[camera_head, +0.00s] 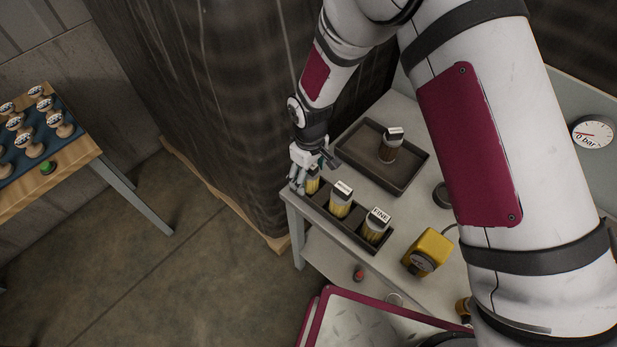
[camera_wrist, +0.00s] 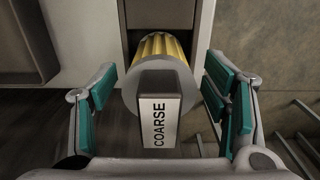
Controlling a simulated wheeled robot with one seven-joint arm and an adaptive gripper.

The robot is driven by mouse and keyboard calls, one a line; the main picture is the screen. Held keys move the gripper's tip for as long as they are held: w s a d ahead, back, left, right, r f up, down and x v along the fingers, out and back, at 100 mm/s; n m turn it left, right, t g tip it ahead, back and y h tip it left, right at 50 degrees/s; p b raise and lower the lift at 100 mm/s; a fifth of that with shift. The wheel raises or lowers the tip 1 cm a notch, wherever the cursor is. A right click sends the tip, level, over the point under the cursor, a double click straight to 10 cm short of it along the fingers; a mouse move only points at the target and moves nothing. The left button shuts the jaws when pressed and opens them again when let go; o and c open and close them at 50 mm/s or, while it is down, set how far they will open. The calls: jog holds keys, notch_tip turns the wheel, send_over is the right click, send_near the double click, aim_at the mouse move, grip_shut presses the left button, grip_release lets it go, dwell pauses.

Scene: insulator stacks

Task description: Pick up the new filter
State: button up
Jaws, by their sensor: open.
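My gripper (camera_head: 307,168) is open above the left end of a narrow dark rack (camera_head: 349,233) on the grey bench. In the wrist view, its two teal-padded fingers (camera_wrist: 170,98) stand on either side of a yellow pleated filter with a grey cap and a white label reading COARSE (camera_wrist: 158,122). Gaps show between the pads and the filter. In the head view this filter (camera_head: 312,186) is partly hidden by the fingers. A middle filter (camera_head: 341,203) with an unreadable label and one labelled FINE (camera_head: 377,230) stand in the same rack.
A dark tray (camera_head: 352,158) behind the rack holds another, darker filter (camera_head: 389,150). A yellow device (camera_head: 428,252) stands right of the rack. A gauge (camera_head: 593,133) reads about 0 bar. A table with several stamp-like pieces (camera_head: 32,145) is at far left.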

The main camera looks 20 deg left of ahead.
jog(key=shift+f, duration=0.2)
jog(key=c, duration=1.3)
jog(key=shift+o, duration=0.2)
jog(key=shift+r, duration=0.2)
